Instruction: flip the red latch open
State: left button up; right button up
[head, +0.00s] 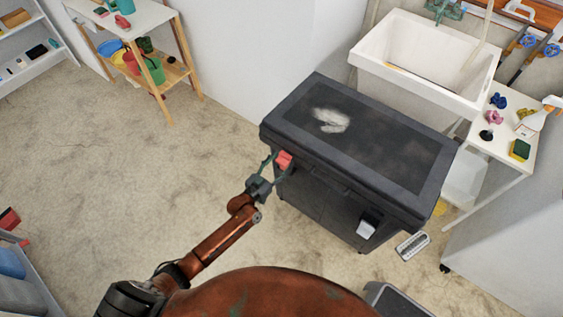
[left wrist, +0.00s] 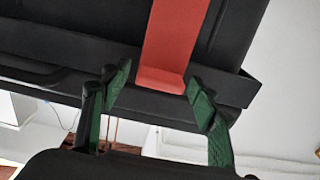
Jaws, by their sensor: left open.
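The red latch (head: 284,160) sits on the front face of a black lidded chest (head: 346,210), near its left end, just under the lid rim. It also shows in the left wrist view as a red strip (left wrist: 173,40) with a lip at its lower end. My left gripper (head: 271,168) is open, its green fingers (left wrist: 158,84) on either side of the latch's lower end. I cannot tell whether the fingers touch it. The chest's lid is down. My right gripper is not in view.
A light grey latch (head: 368,226) is on the chest's front at right. A white sink (head: 425,60) stands behind the chest, with a white side table (head: 500,140) at right. A wooden shelf (head: 150,75) stands far left. The floor left of the chest is clear.

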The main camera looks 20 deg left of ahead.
pick_arm(q)
jog(key=shift+w, duration=0.1)
jog(key=shift+c, duration=0.4)
grip_shut()
dwell(0.3)
